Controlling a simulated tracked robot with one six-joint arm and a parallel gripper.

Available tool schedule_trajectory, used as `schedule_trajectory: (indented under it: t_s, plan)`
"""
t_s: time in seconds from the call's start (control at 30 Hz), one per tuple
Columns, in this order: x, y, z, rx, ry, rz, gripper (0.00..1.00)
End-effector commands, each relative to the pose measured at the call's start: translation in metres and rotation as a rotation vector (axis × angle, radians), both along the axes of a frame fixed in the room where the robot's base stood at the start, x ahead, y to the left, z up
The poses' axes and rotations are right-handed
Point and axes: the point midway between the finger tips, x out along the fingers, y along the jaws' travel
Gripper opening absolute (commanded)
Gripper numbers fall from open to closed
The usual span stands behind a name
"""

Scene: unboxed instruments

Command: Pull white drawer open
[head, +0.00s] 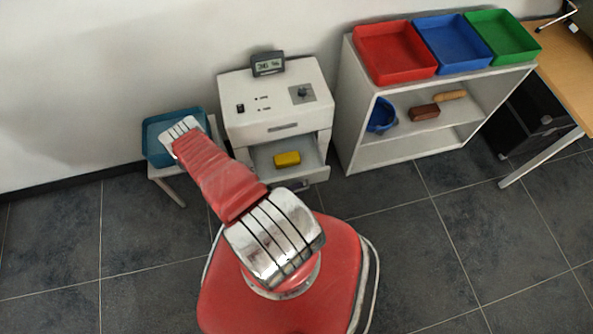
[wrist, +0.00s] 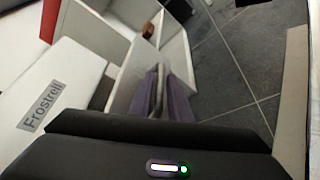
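The white drawer (head: 312,174) is under the white instrument cabinet (head: 250,128) in the head view. It stands pulled out, and a yellow block (head: 288,158) lies in it. My red arm covers its left part. In the wrist view, my gripper's purplish fingers (wrist: 160,95) show close together beyond the black gripper body, beside a white surface. Whether they are shut on the drawer's edge or handle is unclear.
A white shelf (head: 349,130) bearing red (head: 395,75), blue (head: 453,62) and green (head: 503,55) trays stands right of the cabinet. A teal bin (head: 155,155) is at the left. A wooden desk (head: 570,65) is at the far right. The tiled floor is clear at the front right.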

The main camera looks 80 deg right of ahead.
Motion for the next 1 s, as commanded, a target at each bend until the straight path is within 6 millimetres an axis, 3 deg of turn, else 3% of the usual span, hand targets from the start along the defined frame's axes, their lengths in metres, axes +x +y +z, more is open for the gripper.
schedule_trajectory:
  t_s: [0.37, 1.0]
  plan:
    - [0.006, 0.006, 0.002, -0.001, 0.001, 0.002, 0.17]
    - [0.044, 0.049, 0.014, -0.002, 0.0, 0.003, 0.17]
